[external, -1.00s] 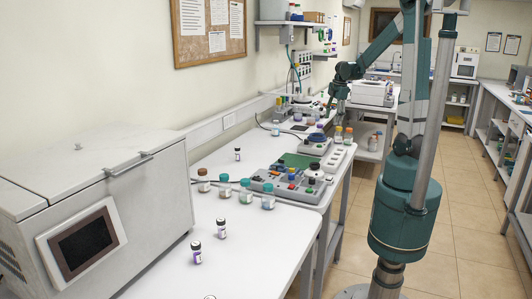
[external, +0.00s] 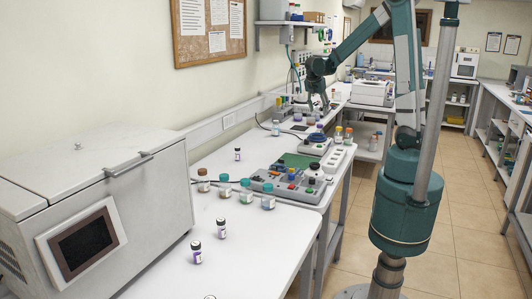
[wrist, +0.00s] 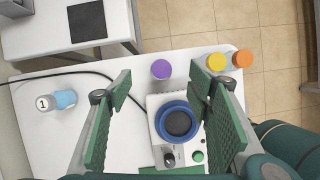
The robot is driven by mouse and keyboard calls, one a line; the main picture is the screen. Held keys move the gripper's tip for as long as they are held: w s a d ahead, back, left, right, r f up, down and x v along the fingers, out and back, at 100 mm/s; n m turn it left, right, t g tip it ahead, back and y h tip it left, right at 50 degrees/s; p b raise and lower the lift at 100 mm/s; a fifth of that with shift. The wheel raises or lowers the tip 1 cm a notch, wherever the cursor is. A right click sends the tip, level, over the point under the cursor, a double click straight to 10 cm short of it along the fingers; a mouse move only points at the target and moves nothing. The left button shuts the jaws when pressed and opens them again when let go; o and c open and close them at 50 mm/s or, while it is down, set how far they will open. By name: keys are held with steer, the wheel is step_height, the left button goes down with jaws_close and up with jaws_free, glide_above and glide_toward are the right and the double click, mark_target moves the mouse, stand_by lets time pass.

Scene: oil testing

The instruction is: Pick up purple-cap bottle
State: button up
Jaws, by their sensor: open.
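The purple-cap bottle (wrist: 161,69) is seen from above in the wrist view, between and just beyond my fingertips. It stands on the white bench beside a small device with a blue ring. In the external view the purple-cap bottle (external: 319,127) is small, behind that device. My gripper (wrist: 164,88) is open and empty, with a green pad on each finger. In the external view my gripper (external: 318,103) hangs above the bench near the bottle. Its height above the cap is hard to judge.
The device with a blue ring (wrist: 178,122) lies under my fingers. A yellow-cap bottle (wrist: 216,62) and an orange-cap bottle (wrist: 242,59) stand right, near the bench edge. A black cable crosses the bench.

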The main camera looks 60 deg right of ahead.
mark_target(318, 127)
step_height(318, 127, down, 9)
steer(key=shift+f, duration=0.2)
stand_by(0.3)
steer(key=shift+x, duration=1.3)
steer(key=shift+x, duration=2.6)
steer(key=shift+s, duration=0.15)
steer(key=c, duration=1.1)
